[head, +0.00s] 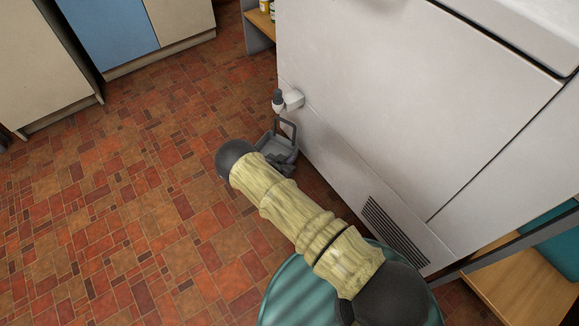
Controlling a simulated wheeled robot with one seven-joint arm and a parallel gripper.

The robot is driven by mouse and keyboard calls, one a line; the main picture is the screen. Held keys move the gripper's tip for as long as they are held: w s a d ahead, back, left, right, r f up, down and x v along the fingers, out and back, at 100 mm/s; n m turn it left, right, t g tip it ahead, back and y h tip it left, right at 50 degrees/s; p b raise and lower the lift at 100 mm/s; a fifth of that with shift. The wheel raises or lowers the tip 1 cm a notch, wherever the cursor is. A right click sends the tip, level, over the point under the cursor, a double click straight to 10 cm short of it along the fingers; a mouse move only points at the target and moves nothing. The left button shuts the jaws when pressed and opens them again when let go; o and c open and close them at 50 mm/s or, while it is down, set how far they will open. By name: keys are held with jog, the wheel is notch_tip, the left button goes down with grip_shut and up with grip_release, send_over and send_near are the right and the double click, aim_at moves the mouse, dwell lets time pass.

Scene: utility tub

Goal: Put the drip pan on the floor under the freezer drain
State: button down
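The white freezer (385,105) stands at the right. Its drain (290,100), a white stub with a dark grey end, sticks out low on the left of its front. The grey drip pan (271,146), a shallow tray with an upright loop handle, is just below the drain in the picture, close to the freezer's base. I cannot tell whether it rests on the floor or is slightly above it. My gripper (282,163) is at the pan's near side, partly hidden by my arm. Its fingers are too small and dark to show whether they grip the pan.
The red-brown tiled floor (120,190) is clear on the left. Cream and blue cabinets (110,30) stand at the back left. A shelf (262,22) with small bottles is behind the freezer. A wooden bench-like surface (525,285) is at the lower right.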

notch_tip(320, 180, down, 5)
jog(key=b, duration=0.3)
jog(key=shift+b, duration=0.35)
jog(key=shift+w+d, duration=0.1)
jog(key=shift+d, duration=0.05)
jog(key=shift+r, duration=0.1)
jog(key=shift+f+b, duration=0.2)
jog(key=shift+b, duration=0.15)
jog(key=c, duration=1.6)
grip_release()
jog(key=shift+c, duration=0.2)
jog(key=shift+r, duration=0.1)
